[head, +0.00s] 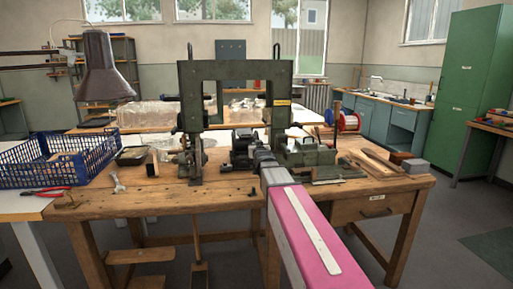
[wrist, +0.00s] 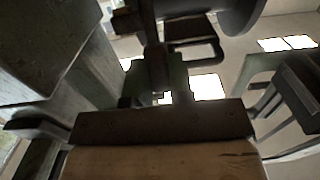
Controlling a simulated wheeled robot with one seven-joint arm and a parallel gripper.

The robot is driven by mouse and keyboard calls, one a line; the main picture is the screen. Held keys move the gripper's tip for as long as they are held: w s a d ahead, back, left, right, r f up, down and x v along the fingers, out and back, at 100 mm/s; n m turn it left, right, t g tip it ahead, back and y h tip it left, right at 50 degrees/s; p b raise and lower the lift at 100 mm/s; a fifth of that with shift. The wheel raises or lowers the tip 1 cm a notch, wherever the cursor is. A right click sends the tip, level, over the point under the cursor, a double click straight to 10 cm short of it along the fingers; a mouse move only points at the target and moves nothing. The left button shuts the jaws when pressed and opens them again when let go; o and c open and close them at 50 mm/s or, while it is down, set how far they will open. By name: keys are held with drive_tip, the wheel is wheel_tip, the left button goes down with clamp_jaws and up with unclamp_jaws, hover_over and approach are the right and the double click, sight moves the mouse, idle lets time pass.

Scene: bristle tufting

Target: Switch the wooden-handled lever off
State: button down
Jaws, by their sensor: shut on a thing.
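In the wrist view, a broad pale wooden piece, which looks like the handle of the lever (wrist: 160,162), fills the bottom middle close to the camera. A dark metal bar runs across its upper end, with a narrower dark stem above it. My gripper (head: 254,146) reaches in from the front right at the end of my pink arm, low at the dark machinery in the middle of the bench. It is shut on the handle. The fingertips and their contact are not clear in either view. In the head view the lever is hidden or too small to make out.
A green portal frame (head: 233,69) stands over the machinery on the wooden bench (head: 130,200). A blue crate (head: 45,165), red-handled pliers (head: 45,191) and a lamp (head: 103,68) are at the left. A red spool (head: 348,122) and wooden pieces lie right.

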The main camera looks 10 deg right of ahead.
drive_tip(key=c, duration=1)
unclamp_jaws()
drive_tip(key=shift+s, duration=0.1)
drive_tip(key=s, duration=1)
drive_tip(key=shift+s+r, duration=0.15)
drive_tip(key=shift+s, duration=0.1)
